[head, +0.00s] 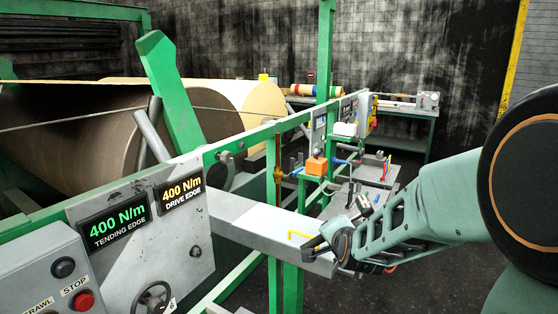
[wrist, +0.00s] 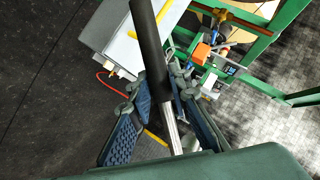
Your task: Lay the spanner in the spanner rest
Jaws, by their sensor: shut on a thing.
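My gripper (head: 330,243) is at the free end of a grey beam (head: 262,222), at the right of the middle in the head view. In the wrist view its blue-padded fingers (wrist: 168,112) stand either side of a bar with a black grip and a bright steel shank. I take this bar to be the spanner (wrist: 152,50); it runs from the top edge down between the fingers. In the head view my gripper mostly hides it. A yellow bent piece (head: 300,236) shows on the beam beside my fingers. I cannot tell for sure which part is the spanner rest.
An orange block (head: 317,166) and a small grey shelf with tools stand behind my gripper, by the green frame (head: 326,60). A control box (head: 50,270) and tension displays (head: 115,226) are at the left. Dark floor (head: 400,290) lies open below my arm.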

